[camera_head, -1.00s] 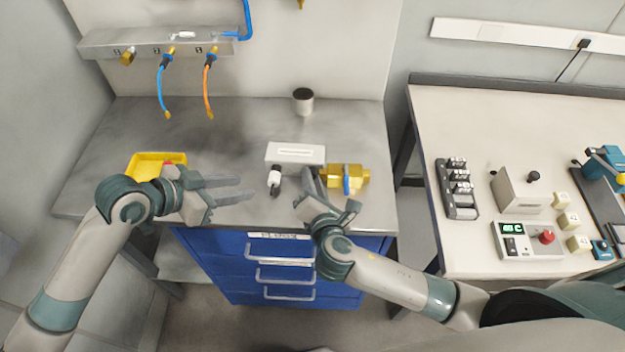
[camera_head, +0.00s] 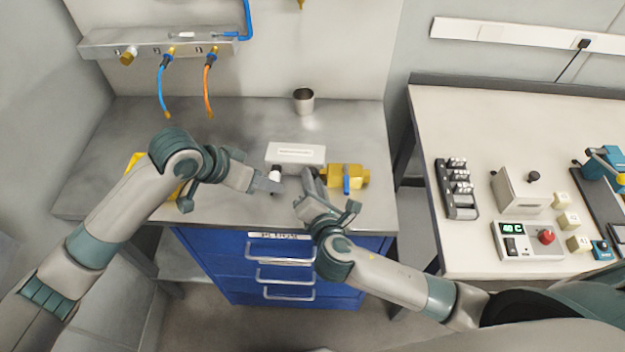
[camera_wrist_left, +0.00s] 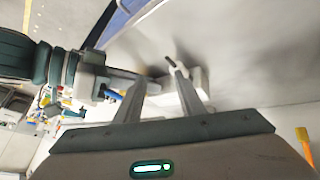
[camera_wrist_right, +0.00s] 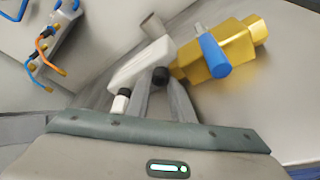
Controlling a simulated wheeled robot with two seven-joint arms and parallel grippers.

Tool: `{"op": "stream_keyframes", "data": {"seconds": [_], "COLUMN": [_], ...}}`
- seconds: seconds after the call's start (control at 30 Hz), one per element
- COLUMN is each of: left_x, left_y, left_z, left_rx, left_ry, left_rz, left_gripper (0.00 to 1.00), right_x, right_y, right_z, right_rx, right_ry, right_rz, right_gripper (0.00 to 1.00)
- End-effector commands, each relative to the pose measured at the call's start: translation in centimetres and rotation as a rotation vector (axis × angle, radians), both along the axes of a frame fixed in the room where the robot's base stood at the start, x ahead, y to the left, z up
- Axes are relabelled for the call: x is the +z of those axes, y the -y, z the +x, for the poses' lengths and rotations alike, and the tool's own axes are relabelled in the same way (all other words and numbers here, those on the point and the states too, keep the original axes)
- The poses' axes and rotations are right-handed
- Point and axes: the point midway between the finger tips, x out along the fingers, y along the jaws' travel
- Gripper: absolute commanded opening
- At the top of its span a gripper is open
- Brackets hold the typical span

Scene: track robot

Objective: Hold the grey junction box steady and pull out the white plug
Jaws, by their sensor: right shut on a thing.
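The grey junction box (camera_head: 296,153) is a pale block on the steel bench. The white plug (camera_head: 275,172) sits at its front left side, and its lower part is hidden behind my left gripper. My left gripper (camera_head: 272,185) is open, its fingers apart at the plug in the left wrist view (camera_wrist_left: 162,78). My right gripper (camera_head: 308,177) is shut on the junction box at its front right; in the right wrist view (camera_wrist_right: 158,84) its fingertips close by a round black part of the box. The plug (camera_wrist_right: 121,101) shows left of those fingers.
A brass valve with a blue lever (camera_head: 348,178) lies close right of my right gripper. A metal cup (camera_head: 303,101) stands behind the box. A yellow tray (camera_head: 136,165) is partly hidden by my left arm. The bench's back left is clear below hanging hoses.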

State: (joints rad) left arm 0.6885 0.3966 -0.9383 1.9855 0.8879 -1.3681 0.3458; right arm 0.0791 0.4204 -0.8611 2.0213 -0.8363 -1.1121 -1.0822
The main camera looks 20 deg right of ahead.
Motion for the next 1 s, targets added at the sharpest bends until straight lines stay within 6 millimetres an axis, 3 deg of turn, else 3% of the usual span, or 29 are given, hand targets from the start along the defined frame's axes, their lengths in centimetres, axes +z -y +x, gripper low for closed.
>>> {"op": "stream_keyframes", "data": {"seconds": [0.2, 0.53, 1.0], "left_x": [0.5, 1.5, 1.8], "left_y": [2.0, 2.0, 1.8], "left_z": [0.9, 2.5, 2.9], "left_rx": [0.161, 0.422, 0.479], "left_ry": [-0.105, -0.130, -0.124], "left_rz": [0.157, 0.342, 0.373], "left_gripper": [0.36, 0.36, 0.36], "right_x": [-0.1, -0.1, -0.1], "right_y": [0.0, 0.0, 0.0], "right_z": [0.0, 0.0, 0.0], "right_rx": [-0.001, -0.001, -0.001], "right_ry": [-0.002, -0.002, -0.003], "right_rz": [0.000, 0.000, -0.001], "right_gripper": [0.00, 0.00, 0.00]}}
